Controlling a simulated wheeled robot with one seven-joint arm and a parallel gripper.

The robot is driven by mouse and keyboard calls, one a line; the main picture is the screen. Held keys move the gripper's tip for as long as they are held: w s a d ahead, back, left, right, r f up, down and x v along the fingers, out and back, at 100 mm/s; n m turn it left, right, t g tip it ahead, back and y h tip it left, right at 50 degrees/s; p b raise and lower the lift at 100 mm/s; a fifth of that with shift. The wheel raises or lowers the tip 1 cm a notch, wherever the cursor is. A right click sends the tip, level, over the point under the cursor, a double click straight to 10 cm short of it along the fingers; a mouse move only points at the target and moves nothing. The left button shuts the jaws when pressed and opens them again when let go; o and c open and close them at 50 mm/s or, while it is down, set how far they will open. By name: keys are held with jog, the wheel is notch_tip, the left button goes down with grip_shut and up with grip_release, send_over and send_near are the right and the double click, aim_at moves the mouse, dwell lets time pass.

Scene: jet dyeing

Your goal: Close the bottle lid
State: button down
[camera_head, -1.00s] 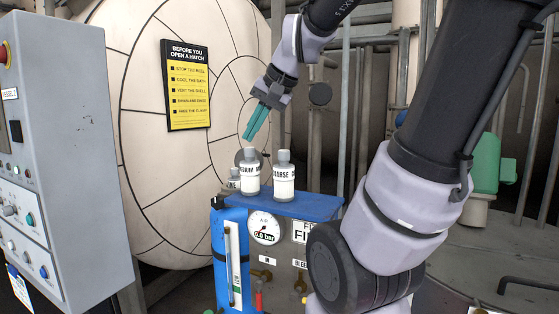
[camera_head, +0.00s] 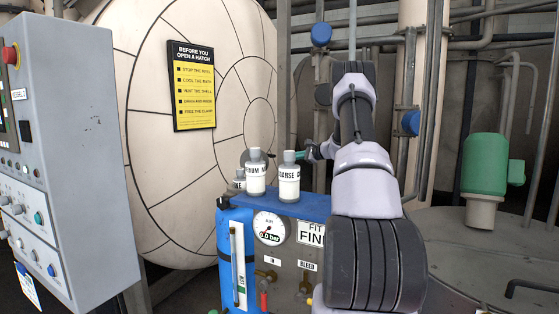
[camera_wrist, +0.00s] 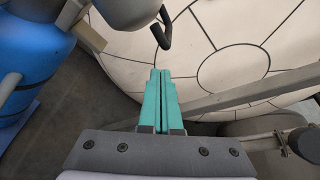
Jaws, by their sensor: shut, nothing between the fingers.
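Two white-labelled bottles with grey tops stand upright at the front of a blue-topped stand (camera_head: 312,206) in the head view: one at left (camera_head: 255,178) and one at right, its label partly reading "COARSE" (camera_head: 289,178). A smaller labelled bottle (camera_head: 240,181) stands behind at left. I cannot tell which lid is open. My gripper (camera_head: 301,155) shows as a bit of teal just right of the right bottle's top; whether they touch is unclear. In the wrist view its teal fingers (camera_wrist: 160,74) are together and empty. My arm hides the right part of the stand.
A blue cylinder (camera_head: 234,255) and a pressure gauge (camera_head: 269,229) are on the stand's front. A large cream round vessel (camera_head: 150,130) rises behind. A grey control cabinet (camera_head: 65,170) stands left. Pipes and a green motor-like unit (camera_head: 485,165) are at right.

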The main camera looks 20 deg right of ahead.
jog(key=w+a+f+m, duration=0.1)
jog(key=w+a+f, duration=0.1)
jog(key=w, duration=0.6)
jog(key=shift+a+t+h, duration=0.3)
jog(key=shift+a, duration=0.25)
jog(key=shift+r, duration=0.1)
jog(key=s+a+r+n+t, duration=0.3)
jog(key=s+a+r+n, duration=0.4)
jog(key=a+r+n, duration=0.15)
jog(key=s+a+f+n+t+y, duration=0.1)
jog(key=s+a+n, duration=0.5)
jog(key=a, duration=0.3)
jog(key=shift+s+a+f+t, duration=0.15)
jog(key=shift+s+a+t, duration=0.25)
jog(key=shift+s, duration=0.2)
dwell(0.4)
